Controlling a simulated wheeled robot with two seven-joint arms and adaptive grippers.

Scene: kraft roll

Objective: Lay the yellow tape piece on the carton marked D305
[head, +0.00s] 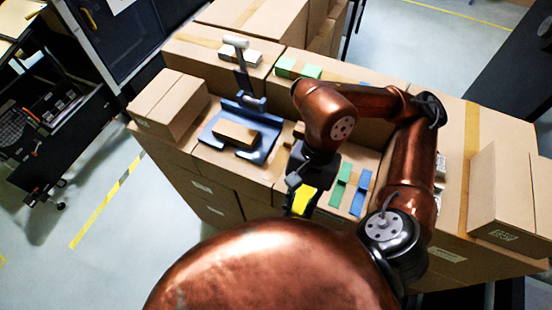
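The yellow tape piece (302,201) shows in the head view between the dark fingers of my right gripper (301,207), by the front edge of the cartons. The gripper covers part of it, and I cannot tell whether the fingers are closed on it or only around it. A green strip (340,186) and a blue strip (361,192) lie just to the right. Small cartons stand at the left (168,105) and at the right (509,195), with marks too small to read, so I cannot tell which is D305. My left gripper is not in view.
A blue tape-holder-like stand (240,133) with a brown block (235,132) sits on the cartons left of my gripper. My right arm covers the middle. A dark cart (50,110) stands at the left, with open floor before it.

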